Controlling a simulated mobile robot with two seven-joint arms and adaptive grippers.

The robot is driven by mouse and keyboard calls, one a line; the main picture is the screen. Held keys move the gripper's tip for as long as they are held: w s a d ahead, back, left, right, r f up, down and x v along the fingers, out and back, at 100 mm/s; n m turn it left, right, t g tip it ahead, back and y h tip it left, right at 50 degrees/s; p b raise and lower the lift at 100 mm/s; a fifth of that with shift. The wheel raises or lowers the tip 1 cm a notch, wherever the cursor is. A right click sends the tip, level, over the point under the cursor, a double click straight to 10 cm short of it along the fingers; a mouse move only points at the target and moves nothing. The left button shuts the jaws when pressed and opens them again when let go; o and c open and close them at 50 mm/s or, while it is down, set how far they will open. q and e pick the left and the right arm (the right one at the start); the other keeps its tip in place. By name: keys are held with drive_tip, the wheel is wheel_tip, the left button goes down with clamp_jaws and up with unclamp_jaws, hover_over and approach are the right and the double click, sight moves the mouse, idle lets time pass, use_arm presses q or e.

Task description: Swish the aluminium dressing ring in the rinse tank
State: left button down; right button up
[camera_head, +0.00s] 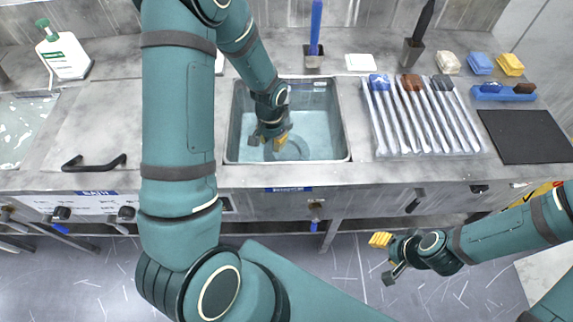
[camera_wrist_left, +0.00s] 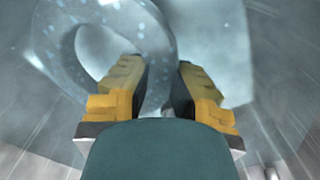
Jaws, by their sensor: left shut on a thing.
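The rinse tank (camera_head: 237,128) is a steel basin set into the bench, with pale blue water in it. My left gripper (camera_head: 275,142) reaches down inside the tank. In the left wrist view its yellow fingers (camera_wrist_left: 160,95) are shut on the grey aluminium dressing ring (camera_wrist_left: 158,42). The ring is tilted, its wall passes between the fingers, and pale bubble-like spots show on it. In the head view the gripper hides most of the ring. My right gripper (camera_head: 384,260) is open and empty in front of the bench, away from the tank.
Right of the tank lie a tray of long-handled tools (camera_head: 422,115) and a dark mat (camera_head: 527,136). A blue-handled brush (camera_head: 315,30) stands behind the tank. A white bottle (camera_head: 63,52) stands at back left. A black handle (camera_head: 94,163) sits on the cover at left.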

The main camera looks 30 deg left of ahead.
use_arm(q)
drive_tip(key=shift+r, duration=0.15)
wheel_tip(320, 180, up, 6)
drive_tip(key=p, duration=0.4)
drive_tip(key=shift+p, duration=0.35)
wheel_tip(320, 180, up, 8)
drive_tip(key=p, duration=0.5)
drive_tip(key=shift+p, duration=0.4)
drive_tip(key=shift+r, duration=0.1)
idle(0.6)
